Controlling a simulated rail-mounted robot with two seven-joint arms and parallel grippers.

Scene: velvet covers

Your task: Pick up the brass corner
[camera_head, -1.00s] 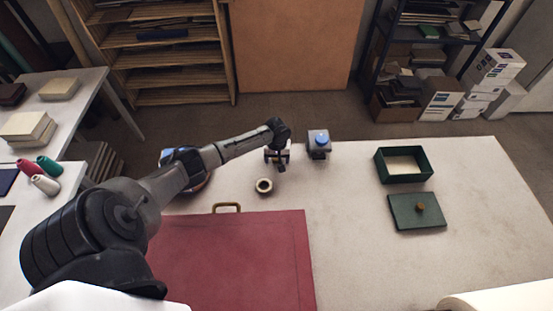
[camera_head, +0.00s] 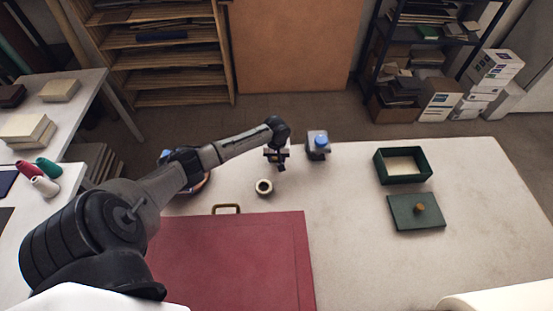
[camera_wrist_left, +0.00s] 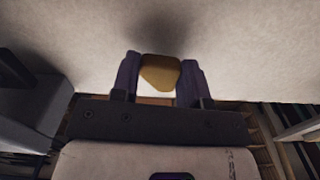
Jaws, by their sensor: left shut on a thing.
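The brass corner (camera_wrist_left: 160,73) is a small golden piece with a rounded tip. In the left wrist view it sits between the two dark fingers of my left gripper (camera_wrist_left: 160,82), which is shut on it. In the head view my left gripper (camera_head: 280,164) points down over the back of the table, between the roll of tape and the blue-topped grey block. The brass corner is too small or hidden to make out there. The wrist view shows pale table surface beyond the fingertips; I cannot tell whether the corner touches it. My right gripper is out of view.
A tape roll (camera_head: 264,187) lies just in front of my left gripper. A grey block with a blue top (camera_head: 318,145) stands close to its right. A red cover (camera_head: 235,262) lies in front. A green box (camera_head: 403,181) and its lid (camera_head: 416,226) are right. The table's middle right is clear.

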